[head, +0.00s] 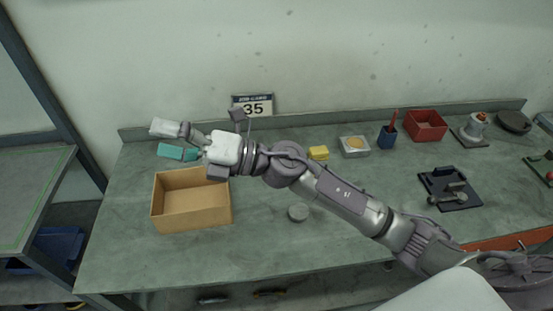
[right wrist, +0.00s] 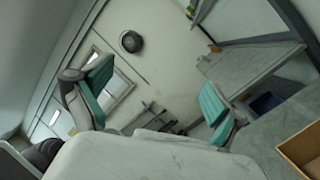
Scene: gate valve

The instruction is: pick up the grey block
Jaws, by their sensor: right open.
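A small grey piece (head: 298,212) with a rounded outline lies on the workbench, right of the cardboard box; I cannot tell for sure that it is the grey block. My right gripper (head: 164,140) is open above the back left of the bench, behind the box and well away from the grey piece. In the right wrist view the teal-padded fingers (right wrist: 155,92) are spread wide with nothing between them. The grey piece does not show in that view. My left gripper is not in view.
The open cardboard box (head: 192,224) stands at the bench's left, also in the right wrist view (right wrist: 302,150). A yellow block (head: 318,153), blue cup (head: 387,138), red bin (head: 426,126) and black tray (head: 466,202) stand toward the right. The bench's (head: 255,250) front middle is mostly clear.

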